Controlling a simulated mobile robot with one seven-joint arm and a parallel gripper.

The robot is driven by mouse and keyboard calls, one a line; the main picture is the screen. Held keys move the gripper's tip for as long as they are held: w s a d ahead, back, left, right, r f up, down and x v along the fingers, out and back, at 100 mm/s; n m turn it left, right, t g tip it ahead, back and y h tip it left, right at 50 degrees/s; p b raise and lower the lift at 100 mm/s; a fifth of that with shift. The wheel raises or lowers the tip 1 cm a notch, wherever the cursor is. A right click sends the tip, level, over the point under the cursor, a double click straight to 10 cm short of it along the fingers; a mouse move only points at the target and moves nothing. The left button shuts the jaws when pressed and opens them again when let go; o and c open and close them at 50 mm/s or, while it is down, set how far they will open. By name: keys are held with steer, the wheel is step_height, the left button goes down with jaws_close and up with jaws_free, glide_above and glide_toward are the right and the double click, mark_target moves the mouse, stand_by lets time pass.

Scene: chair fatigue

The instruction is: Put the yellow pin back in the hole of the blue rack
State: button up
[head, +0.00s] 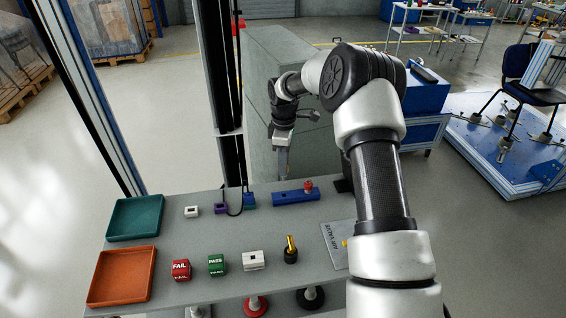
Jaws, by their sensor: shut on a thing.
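The blue rack (285,198) is a long low bar lying near the back edge of the grey table. A red piece (308,186) stands at its right part. My gripper (282,174) points down above and behind the rack's left part. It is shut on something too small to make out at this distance. A yellow-gold upright piece (291,243) stands in a black round base in front of the rack. A bit of yellow (345,243) shows beside my arm on a grey printed plate. I cannot tell whether either is the yellow pin.
A teal tray (109,220) and an orange tray (92,293) are on the left. A red FAIL block (181,270), a green PASS block (216,265) and a white block (253,261) stand at the front. A dark post rises behind the table. My arm hides the table's right side.

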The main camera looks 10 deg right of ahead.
steer(key=shift+f, duration=0.1)
steer(key=shift+f+b, duration=1.7)
steer(key=shift+f, duration=1.1)
steer(key=shift+f+b, duration=1.2)
steer(key=shift+f, duration=0.55)
steer(key=o, duration=1.1)
step_height(320, 180, up, 18)
steer(key=shift+f+p, duration=0.25)
steer(key=shift+p, duration=0.05)
